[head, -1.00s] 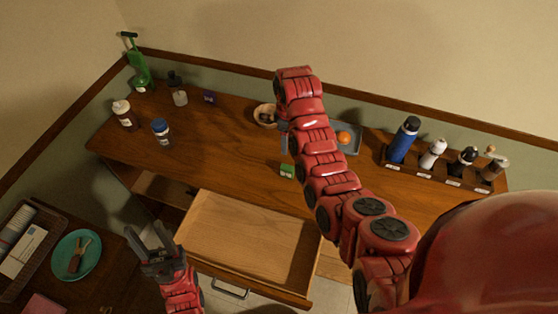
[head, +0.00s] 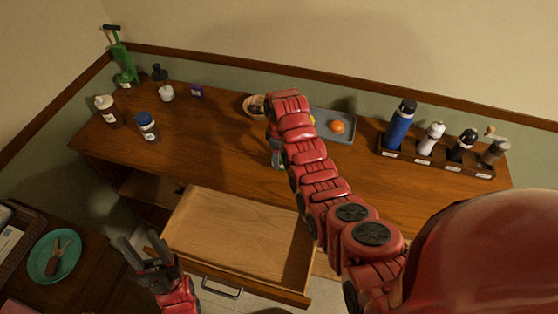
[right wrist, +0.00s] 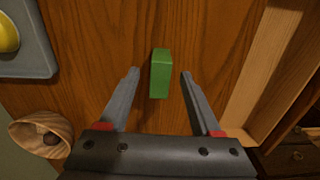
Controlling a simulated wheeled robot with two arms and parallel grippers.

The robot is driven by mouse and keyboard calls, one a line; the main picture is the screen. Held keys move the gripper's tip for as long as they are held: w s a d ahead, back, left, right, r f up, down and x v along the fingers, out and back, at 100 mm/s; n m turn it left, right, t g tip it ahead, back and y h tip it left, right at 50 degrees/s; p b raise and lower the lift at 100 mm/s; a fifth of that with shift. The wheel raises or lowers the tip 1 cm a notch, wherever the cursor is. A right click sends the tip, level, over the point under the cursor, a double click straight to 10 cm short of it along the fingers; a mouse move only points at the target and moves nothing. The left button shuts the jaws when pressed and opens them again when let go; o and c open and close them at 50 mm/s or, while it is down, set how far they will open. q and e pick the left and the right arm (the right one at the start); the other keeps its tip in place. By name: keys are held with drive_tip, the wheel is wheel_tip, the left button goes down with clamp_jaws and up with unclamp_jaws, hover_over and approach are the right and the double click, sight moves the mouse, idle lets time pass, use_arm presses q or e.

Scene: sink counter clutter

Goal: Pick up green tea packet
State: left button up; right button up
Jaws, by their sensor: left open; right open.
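The green tea packet (right wrist: 160,82) is a small green box standing on the wooden counter in the right wrist view. My right gripper (right wrist: 160,73) is open, with one finger on each side of the packet and a gap on both sides. In the head view my right gripper (head: 276,157) shows partly below my red arm, over the counter, and the packet is hidden there. My left gripper (head: 141,243) is open and empty, in front of the open drawer's left side.
An open empty drawer (head: 240,235) juts out from the counter (head: 215,150). A grey tray (head: 345,125) with an orange and a wooden bowl (head: 252,103) stand behind. A rack (head: 440,160) with several bottles stands right. Bottles (head: 148,127) stand left.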

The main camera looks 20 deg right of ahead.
drive_tip(key=shift+f+p, duration=0.6)
drive_tip(key=shift+f, duration=1)
clamp_jaws()
